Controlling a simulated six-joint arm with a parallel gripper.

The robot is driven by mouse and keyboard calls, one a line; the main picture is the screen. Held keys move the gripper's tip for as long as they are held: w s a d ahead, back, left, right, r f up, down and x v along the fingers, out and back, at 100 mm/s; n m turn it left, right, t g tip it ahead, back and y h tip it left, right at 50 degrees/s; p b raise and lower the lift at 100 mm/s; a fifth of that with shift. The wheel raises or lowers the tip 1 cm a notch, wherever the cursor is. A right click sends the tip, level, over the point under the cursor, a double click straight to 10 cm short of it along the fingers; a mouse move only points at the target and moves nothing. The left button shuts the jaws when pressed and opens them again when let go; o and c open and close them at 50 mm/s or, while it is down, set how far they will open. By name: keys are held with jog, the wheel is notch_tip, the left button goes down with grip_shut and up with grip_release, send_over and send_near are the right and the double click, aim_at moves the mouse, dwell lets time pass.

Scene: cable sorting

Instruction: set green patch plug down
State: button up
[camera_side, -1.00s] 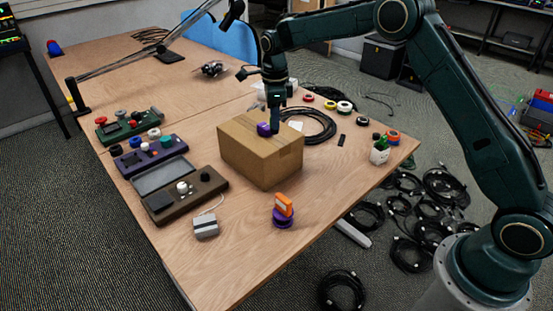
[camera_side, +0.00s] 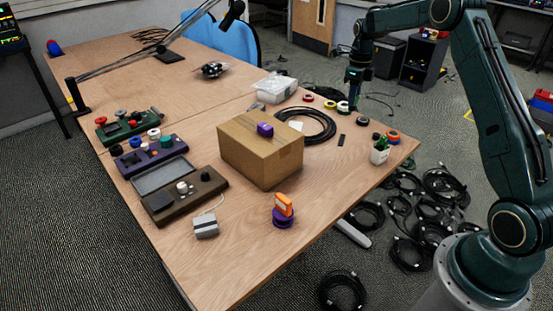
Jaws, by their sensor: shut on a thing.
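My gripper (camera_side: 353,104) points down at the right rear edge of the table, by the rolls of tape. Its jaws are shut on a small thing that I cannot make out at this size. I see no clearly recognisable green patch plug. A purple block (camera_side: 265,129) sits on top of the cardboard box (camera_side: 262,155), well to the left of my gripper. An orange piece (camera_side: 284,203) stands on a purple roll (camera_side: 282,220) near the front edge.
Green (camera_side: 128,125), purple (camera_side: 150,155) and brown (camera_side: 182,198) devices line the left side. A black cable coil (camera_side: 312,126) lies behind the box. The front wood is mostly clear.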

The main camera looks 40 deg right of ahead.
aim_at(352, 110)
jog(key=shift+f, duration=10)
jog(key=shift+f, duration=0.1)
jog(key=o, duration=1)
notch_tip(352, 110, up, 12)
jog(key=shift+r, duration=0.2)
